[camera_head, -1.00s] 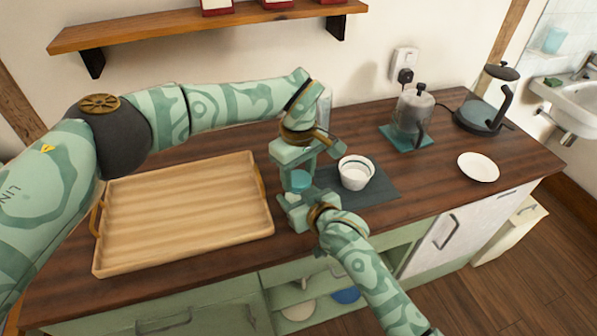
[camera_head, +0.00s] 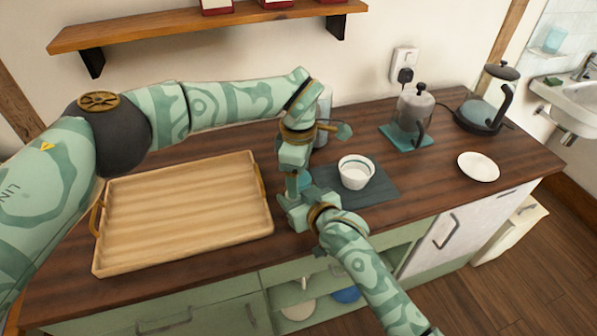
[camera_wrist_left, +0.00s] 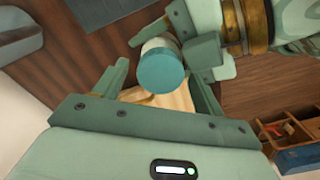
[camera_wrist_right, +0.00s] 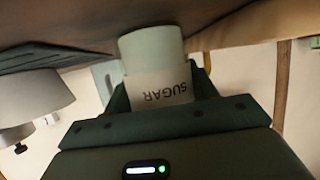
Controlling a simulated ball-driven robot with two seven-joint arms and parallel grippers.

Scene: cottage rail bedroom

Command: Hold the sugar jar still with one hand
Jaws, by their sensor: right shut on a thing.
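The sugar jar (camera_wrist_right: 155,65) is white with dark SUGAR lettering, which appears upside down in the right wrist view. Its round teal lid (camera_wrist_left: 162,70) faces the left wrist camera. In the head view the jar is mostly hidden by my grippers, with a bit of teal lid (camera_head: 305,181) showing. My right gripper (camera_head: 298,208) is shut on the jar's body from the front, low over the counter. My left gripper (camera_head: 296,180) points down from above the jar. Its fingers are apart, with the lid between or just beyond their tips; I cannot tell whether they touch it.
A wooden tray (camera_head: 185,212) lies left of the jar. A white bowl (camera_head: 356,172) on a dark mat (camera_head: 378,190) stands close on the right. A glass press (camera_head: 413,112), a kettle (camera_head: 487,103) and a white plate (camera_head: 478,166) are farther right. A shelf (camera_head: 200,27) hangs above.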

